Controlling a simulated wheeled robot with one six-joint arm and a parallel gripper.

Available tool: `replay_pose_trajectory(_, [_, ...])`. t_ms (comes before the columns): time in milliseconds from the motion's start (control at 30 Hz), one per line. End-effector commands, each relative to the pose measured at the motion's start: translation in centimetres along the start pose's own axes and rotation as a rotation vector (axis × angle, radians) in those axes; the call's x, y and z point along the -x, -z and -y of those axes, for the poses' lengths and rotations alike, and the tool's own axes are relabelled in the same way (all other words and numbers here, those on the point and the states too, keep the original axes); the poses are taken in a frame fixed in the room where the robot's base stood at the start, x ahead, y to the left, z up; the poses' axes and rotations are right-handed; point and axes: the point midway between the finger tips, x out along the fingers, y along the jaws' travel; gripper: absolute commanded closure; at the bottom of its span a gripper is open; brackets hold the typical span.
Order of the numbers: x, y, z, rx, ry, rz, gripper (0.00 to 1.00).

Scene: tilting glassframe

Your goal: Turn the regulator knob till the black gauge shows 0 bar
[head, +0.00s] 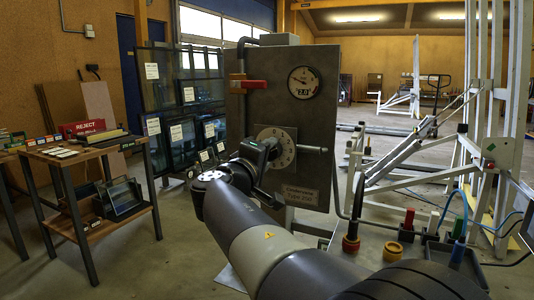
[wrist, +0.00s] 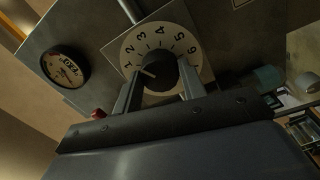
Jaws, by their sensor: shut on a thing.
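The regulator knob (wrist: 157,68) is black with a pale pointer line. It sits at the middle of a pale round dial (wrist: 186,44) numbered 1 to 6, and the line points toward the low end, near 1. My gripper (wrist: 160,88) is shut on the knob, one finger on each side. In the head view my gripper (head: 268,154) reaches the dial (head: 285,150) and hides the knob. The black-rimmed gauge (head: 303,82) is above it on the grey panel. It also shows in the wrist view (wrist: 66,69), tilted. Its reading is too small to tell surely.
The grey panel (head: 340,75) carries a red-handled valve (head: 247,84) and a thin rod right of the dial. A table (head: 85,150) with a red REJECT sign stands left. Glass panes lean behind it. A metal frame and coloured fittings stand right.

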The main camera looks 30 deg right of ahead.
Motion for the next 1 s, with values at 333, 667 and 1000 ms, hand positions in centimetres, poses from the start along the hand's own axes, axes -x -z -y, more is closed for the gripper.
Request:
replay_pose_trajectory(333, [-0.02,-0.02,-0.24,0.331,0.007,-0.021,0.83])
replay_pose_trajectory(667, [-0.02,-0.03,-0.34,0.641,0.013,-0.043,0.83])
replay_pose_trajectory(1000, [-0.02,-0.06,-0.32,0.896,0.017,-0.060,0.83])
